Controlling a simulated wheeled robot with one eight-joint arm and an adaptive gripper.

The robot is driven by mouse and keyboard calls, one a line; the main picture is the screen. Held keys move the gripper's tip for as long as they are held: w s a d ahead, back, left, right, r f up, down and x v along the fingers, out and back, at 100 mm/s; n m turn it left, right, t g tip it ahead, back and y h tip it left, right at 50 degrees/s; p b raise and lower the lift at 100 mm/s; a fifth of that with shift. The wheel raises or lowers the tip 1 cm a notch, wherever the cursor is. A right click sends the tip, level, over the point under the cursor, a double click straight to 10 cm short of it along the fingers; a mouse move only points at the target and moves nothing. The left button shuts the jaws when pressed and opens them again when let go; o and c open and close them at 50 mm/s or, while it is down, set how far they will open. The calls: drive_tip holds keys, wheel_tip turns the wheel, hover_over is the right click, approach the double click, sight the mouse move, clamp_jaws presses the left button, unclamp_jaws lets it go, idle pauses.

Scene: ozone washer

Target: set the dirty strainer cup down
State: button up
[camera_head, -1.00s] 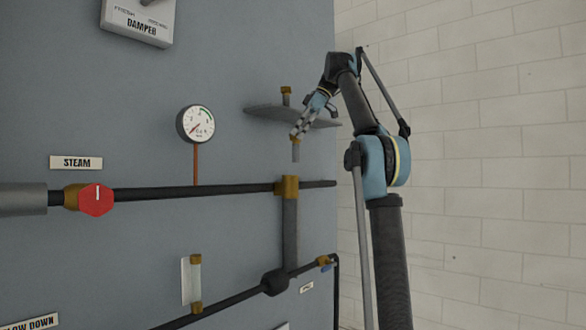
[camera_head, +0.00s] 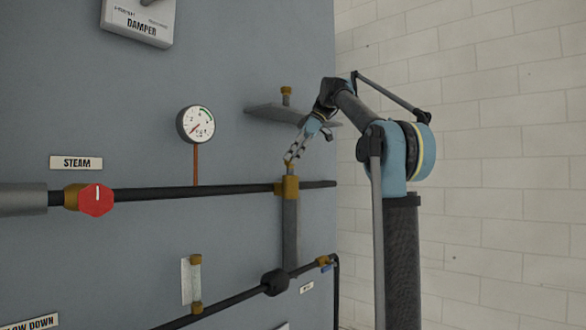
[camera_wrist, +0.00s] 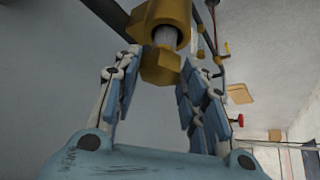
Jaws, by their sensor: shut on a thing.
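My gripper (camera_head: 291,160) is shut on the brass hex cap of a strainer cup (camera_wrist: 160,66). The cup's pale body shows briefly between the cap and a wider brass fitting (camera_wrist: 158,20). In the head view this fitting (camera_head: 287,185) tops the grey upright pipe, and the cup is upright at its mouth, partly inside. How deep it sits is hidden. A second brass-capped cup (camera_head: 286,95) stands on the grey shelf (camera_head: 275,111) above. I cannot tell by looks which cup is dirty.
A black horizontal pipe (camera_head: 210,191) with a red valve knob (camera_head: 96,200) runs across the blue-grey panel (camera_head: 240,60). A pressure gauge (camera_head: 195,124) is left of my gripper. The shelf overhangs near my wrist. A bare white brick wall (camera_head: 490,120) is on the right.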

drive_tip(key=shift+f, duration=1.45)
drive_tip(key=shift+f, duration=0.2)
drive_tip(key=o, duration=1.1)
drive_tip(key=shift+r, duration=0.1)
drive_tip(key=s+v, duration=0.1)
drive_tip(key=v, duration=1.6)
drive_tip(key=shift+w+d, duration=0.15)
drive_tip(key=shift+w, duration=0.15)
